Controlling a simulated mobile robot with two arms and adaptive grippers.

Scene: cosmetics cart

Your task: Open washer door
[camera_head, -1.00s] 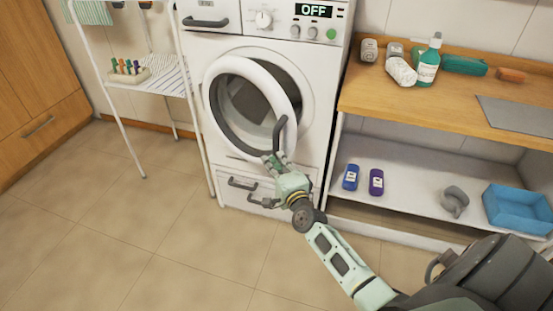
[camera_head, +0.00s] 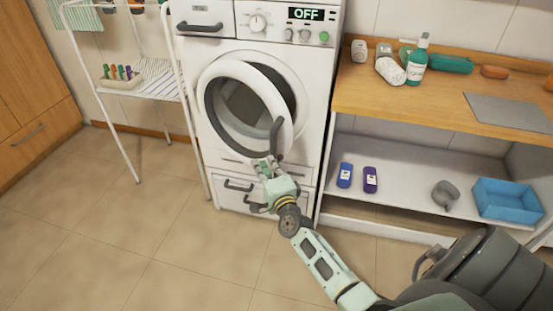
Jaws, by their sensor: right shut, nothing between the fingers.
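The white front-loading washer (camera_head: 313,120) stands against the wall, its display reading OFF. Its round door (camera_head: 278,88) is ajar, hinged on the left, with its right edge swung out from the body and a dark gap behind it. The dark curved door handle (camera_head: 277,138) is on the door's right side. My right gripper (camera_head: 264,164) is shut and empty, with its fingertips just below and left of the handle's lower end, close to the door rim. Whether it touches the door is hard to tell. My left gripper is not in view.
A wooden counter (camera_head: 400,98) with bottles and a shelf below, holding a blue tray (camera_head: 507,200), stands to the right. A white drying rack (camera_head: 160,78) stands to the left. The tiled floor (camera_head: 130,235) in front is clear.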

